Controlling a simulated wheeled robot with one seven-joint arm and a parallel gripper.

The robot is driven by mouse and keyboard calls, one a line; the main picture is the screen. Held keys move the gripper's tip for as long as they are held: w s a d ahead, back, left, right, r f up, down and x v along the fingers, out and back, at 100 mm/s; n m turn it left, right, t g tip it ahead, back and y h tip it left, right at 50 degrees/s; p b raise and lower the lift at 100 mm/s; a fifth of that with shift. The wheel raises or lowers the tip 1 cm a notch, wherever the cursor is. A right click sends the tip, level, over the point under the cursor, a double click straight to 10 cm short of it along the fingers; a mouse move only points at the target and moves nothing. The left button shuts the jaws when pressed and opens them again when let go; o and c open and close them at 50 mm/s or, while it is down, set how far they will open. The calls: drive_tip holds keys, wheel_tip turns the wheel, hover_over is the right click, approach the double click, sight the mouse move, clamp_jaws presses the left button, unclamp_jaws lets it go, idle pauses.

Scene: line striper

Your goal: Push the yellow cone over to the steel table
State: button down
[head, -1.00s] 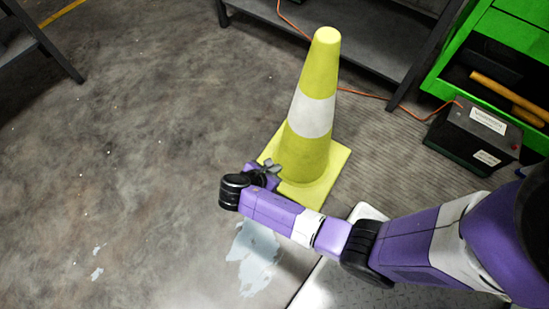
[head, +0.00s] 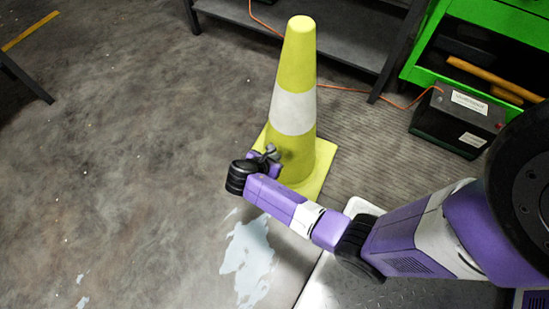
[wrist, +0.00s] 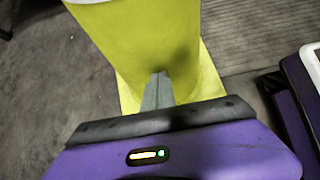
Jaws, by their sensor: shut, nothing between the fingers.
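The yellow cone (head: 297,80) with a white band stands upright on its square yellow base, on the floor right of the middle in the head view. In the wrist view the cone (wrist: 140,40) fills the upper middle. My gripper (head: 270,152) is low, at the near left side of the cone's lower body. It is shut and empty. In the wrist view its fingertips (wrist: 157,82) overlap the cone; I cannot tell for sure whether they touch it. A dark steel table (head: 345,58) with a low shelf stands behind the cone.
A green cabinet (head: 413,72) and a black battery (head: 458,122) with an orange cable stand at the right. A pale spill (head: 247,258) lies on the floor below my gripper. A dark table leg (head: 27,80) is at far left. The left floor is open.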

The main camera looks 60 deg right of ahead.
sight(287, 140)
drive_tip(key=d+p, duration=0.1)
drive_tip(key=d, duration=2.9)
drive_tip(key=shift+w+d+p, duration=0.2)
drive_tip(key=shift+p, duration=0.2)
drive_tip(key=shift+a, duration=0.1)
drive_tip(key=a+f+p+v, duration=0.2)
drive_tip(key=p+v, duration=0.6)
drive_tip(key=v, duration=0.4)
drive_tip(key=shift+a+r+p, duration=0.25)
drive_tip(key=shift+p, duration=0.1)
